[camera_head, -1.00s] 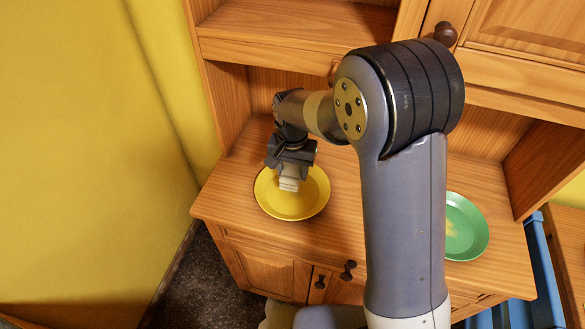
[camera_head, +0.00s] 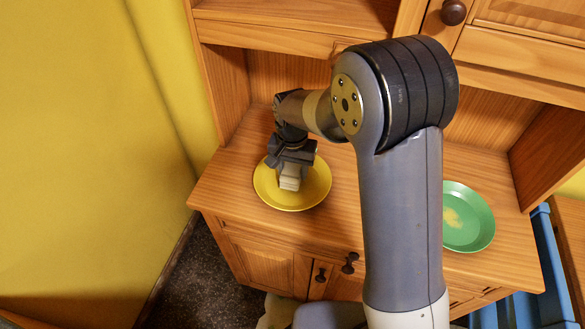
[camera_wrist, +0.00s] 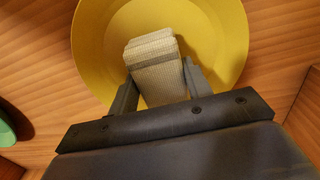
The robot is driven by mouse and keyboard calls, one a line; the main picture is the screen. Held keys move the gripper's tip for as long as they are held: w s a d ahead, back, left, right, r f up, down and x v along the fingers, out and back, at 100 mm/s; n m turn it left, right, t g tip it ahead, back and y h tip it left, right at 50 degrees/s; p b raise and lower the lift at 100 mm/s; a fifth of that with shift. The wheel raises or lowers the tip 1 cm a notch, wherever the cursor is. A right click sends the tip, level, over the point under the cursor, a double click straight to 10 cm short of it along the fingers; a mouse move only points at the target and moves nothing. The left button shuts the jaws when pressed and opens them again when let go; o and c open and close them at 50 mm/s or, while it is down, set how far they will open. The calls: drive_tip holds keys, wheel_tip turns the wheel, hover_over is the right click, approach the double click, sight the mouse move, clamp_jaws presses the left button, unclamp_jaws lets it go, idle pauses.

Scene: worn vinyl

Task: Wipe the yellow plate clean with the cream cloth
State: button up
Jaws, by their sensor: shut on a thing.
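The yellow plate (camera_head: 312,197) lies on the wooden cabinet top, left of my arm. My gripper (camera_head: 289,172) is over the plate and shut on the folded cream cloth (camera_head: 289,183). In the wrist view the cloth (camera_wrist: 154,62) sits between the two fingers of my gripper (camera_wrist: 158,88), in front of the yellow plate (camera_wrist: 225,40). The cloth's lower end is at or just above the plate's surface; I cannot tell whether it touches. The visible part of the plate looks plain yellow, with no clear stain; the part behind the cloth and gripper is hidden.
A green plate (camera_head: 467,215) with a pale yellow smear lies on the cabinet top to the right, partly behind my arm. The cabinet's upper shelf (camera_head: 290,30) overhangs at the back. A yellow wall (camera_head: 90,150) stands at the left. Bare wood surrounds the yellow plate.

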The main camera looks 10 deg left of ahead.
drive_tip(key=shift+d, duration=0.1)
idle(0.4)
drive_tip(key=shift+s+d, duration=0.15)
drive_tip(key=shift+d, duration=0.65)
drive_tip(key=shift+f+b, duration=0.85)
drive_tip(key=shift+f, duration=0.1)
idle(0.9)
drive_tip(key=shift+a, duration=0.1)
drive_tip(key=shift+w+a, duration=0.2)
drive_tip(key=shift+a, duration=0.65)
drive_tip(key=shift+w+a, duration=0.15)
drive_tip(key=shift+a, duration=0.7)
